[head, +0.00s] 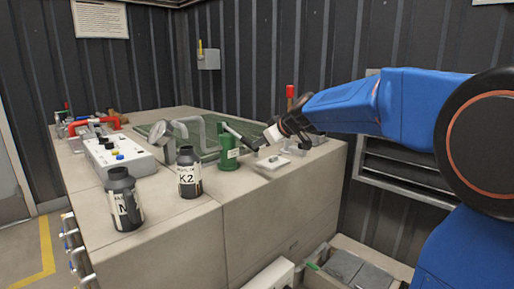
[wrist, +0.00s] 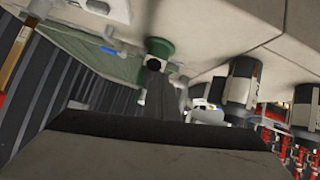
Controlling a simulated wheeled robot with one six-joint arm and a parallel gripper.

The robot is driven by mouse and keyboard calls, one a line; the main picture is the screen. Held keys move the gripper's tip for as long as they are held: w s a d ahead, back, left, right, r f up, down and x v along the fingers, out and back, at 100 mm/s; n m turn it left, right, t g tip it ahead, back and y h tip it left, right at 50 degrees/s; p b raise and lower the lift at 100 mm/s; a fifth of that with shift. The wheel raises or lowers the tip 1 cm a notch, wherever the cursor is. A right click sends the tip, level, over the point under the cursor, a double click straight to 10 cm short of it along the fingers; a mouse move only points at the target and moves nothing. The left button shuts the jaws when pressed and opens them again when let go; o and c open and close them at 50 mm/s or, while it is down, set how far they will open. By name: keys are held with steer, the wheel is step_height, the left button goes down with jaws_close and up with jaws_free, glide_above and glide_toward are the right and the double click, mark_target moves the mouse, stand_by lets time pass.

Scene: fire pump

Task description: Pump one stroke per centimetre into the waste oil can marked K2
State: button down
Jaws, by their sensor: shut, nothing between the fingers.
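The can marked K2 (head: 189,174) stands upright on the concrete bench, dark with a white label; a can also shows in the wrist view (wrist: 240,85). A green hand pump (head: 228,150) stands to the right of K2, and its dark lever (head: 241,137) slants towards my gripper. My gripper (head: 271,134) is shut and empty, close to the lever's outer end; I cannot tell whether they touch. In the wrist view, the green pump (wrist: 158,48) and its dark lever (wrist: 165,90) lie just beyond my gripper, whose dark body hides the lower middle.
A second dark can (head: 122,200) with a partly readable label stands at the front left corner. A small white plate (head: 272,166) lies right of the pump. The bench front between is clear.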

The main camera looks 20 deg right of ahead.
steer(key=s+d+f, duration=0.1)
steer(key=s+d, duration=0.3)
steer(key=s, duration=0.3)
steer(key=shift+s+f, duration=0.2)
steer(key=shift+f, duration=0.2)
stand_by(0.3)
steer(key=w+a+r, duration=0.1)
steer(key=w+r, duration=0.2)
steer(key=r, duration=0.6)
steer(key=w+a+r+g, duration=0.1)
steer(key=w+a+r, duration=0.1)
steer(key=r, duration=0.7)
steer(key=w+a+r, duration=0.2)
steer(key=w+r, duration=0.1)
steer(key=r, duration=0.6)
steer(key=shift+w+h, duration=0.35)
steer(key=shift+h, duration=0.05)
steer(key=shift+f, duration=0.1)
steer(key=w+a+f, duration=0.1)
steer(key=w+f, duration=0.4)
steer(key=f, duration=0.5)
steer(key=shift+w+a, duration=0.2)
steer(key=shift+a, duration=0.1)
